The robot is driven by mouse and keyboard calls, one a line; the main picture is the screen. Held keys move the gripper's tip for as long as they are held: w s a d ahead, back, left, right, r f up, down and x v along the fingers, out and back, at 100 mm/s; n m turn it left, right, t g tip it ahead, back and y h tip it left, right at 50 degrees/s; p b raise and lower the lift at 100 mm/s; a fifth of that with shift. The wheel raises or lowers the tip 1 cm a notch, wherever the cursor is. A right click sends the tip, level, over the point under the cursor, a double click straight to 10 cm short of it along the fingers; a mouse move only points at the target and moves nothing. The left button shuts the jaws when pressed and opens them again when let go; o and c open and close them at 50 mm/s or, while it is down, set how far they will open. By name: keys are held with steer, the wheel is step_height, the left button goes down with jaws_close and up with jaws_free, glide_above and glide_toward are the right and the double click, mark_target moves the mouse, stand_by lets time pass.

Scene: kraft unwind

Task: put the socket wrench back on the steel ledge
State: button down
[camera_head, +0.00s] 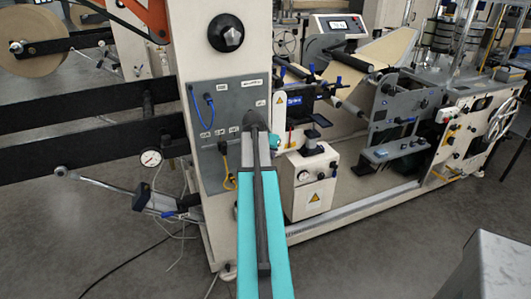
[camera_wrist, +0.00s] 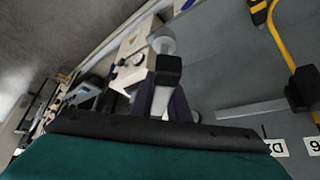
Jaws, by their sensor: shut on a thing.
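In the wrist view, my gripper (camera_wrist: 164,103) is shut on the socket wrench (camera_wrist: 162,98), which has a silver shaft, a black collar and a pale round end. The wrench points away from the camera, beside the grey panel. In the head view, my arm reaches toward the grey panel on the white column and hides the wrench and most of the gripper. A narrow grey strip (camera_wrist: 250,108) crosses the panel in the wrist view. I cannot tell whether this is the steel ledge.
The grey panel (camera_head: 216,118) carries blue and yellow cables and small labels. A white box (camera_head: 309,187) with a gauge stands right of my arm. A black-armed gauge assembly (camera_head: 152,158) is at left. A pale metal corner (camera_head: 495,270) is at lower right.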

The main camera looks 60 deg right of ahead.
steer(key=w+d+p, duration=0.1)
steer(key=w+d, duration=0.3)
steer(key=shift+d+f, duration=0.25)
steer(key=shift+w+f, duration=0.1)
stand_by(0.3)
steer(key=shift+f+p, duration=0.75)
steer(key=shift+f, duration=0.9)
steer(key=shift+f, duration=0.1)
steer(key=c, duration=1.7)
jaws_free()
steer(key=shift+b+v, duration=1.1)
steer(key=shift+v, duration=5)
